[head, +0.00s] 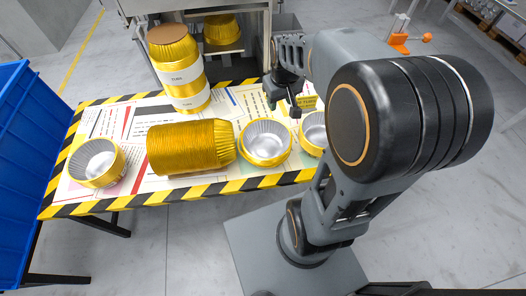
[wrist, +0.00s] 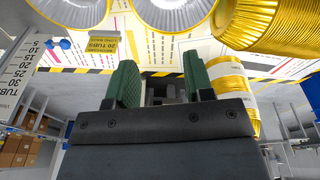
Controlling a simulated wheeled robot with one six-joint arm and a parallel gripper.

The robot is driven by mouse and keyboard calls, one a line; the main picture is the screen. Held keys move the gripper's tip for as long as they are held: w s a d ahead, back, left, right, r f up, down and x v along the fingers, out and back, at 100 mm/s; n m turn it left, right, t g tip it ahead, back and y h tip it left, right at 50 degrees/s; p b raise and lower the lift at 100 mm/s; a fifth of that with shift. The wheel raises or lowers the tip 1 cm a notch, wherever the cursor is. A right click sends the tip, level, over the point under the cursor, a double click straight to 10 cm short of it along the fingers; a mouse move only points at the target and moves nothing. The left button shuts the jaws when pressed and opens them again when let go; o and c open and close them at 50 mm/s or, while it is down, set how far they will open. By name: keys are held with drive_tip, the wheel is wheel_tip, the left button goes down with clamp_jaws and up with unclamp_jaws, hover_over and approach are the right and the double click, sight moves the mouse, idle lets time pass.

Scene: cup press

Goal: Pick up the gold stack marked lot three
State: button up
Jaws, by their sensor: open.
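A gold stack (head: 188,98) with white label bands and a brown top stands upright at the table's back. It also shows at the right of the wrist view (wrist: 232,75), beyond my right finger. A second gold stack (head: 185,147) lies on its side in front of it, with no label showing; it also shows at the wrist view's upper right (wrist: 275,25). I cannot read a lot number on either. My gripper (head: 283,103) is open and empty, right of the upright stack and above the table. Its green-padded fingers (wrist: 160,88) point away from the wrist camera.
Loose silver-lined tubs stand on the table: one at left (head: 97,163), one in the middle (head: 265,142), one partly hidden at right (head: 313,130). A yellow card (wrist: 103,40) reads "20 TUBS". More gold tubs (head: 222,30) sit in the machine behind. A blue crate (head: 22,150) borders the left.

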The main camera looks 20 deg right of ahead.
drive_tip(key=n+g+b, duration=0.1)
drive_tip(key=g+b, duration=0.1)
drive_tip(key=b, duration=0.1)
hover_over(286, 130)
wheel_tip(286, 130, down, 13)
wheel_tip(286, 130, down, 8)
drive_tip(key=shift+w+d+r+b, duration=0.1)
drive_tip(key=shift+r+b, duration=0.05)
drive_tip(key=shift+b, duration=0.45)
drive_tip(key=shift+f, duration=3.05)
drive_tip(key=shift+c, duration=0.4)
clamp_jaws()
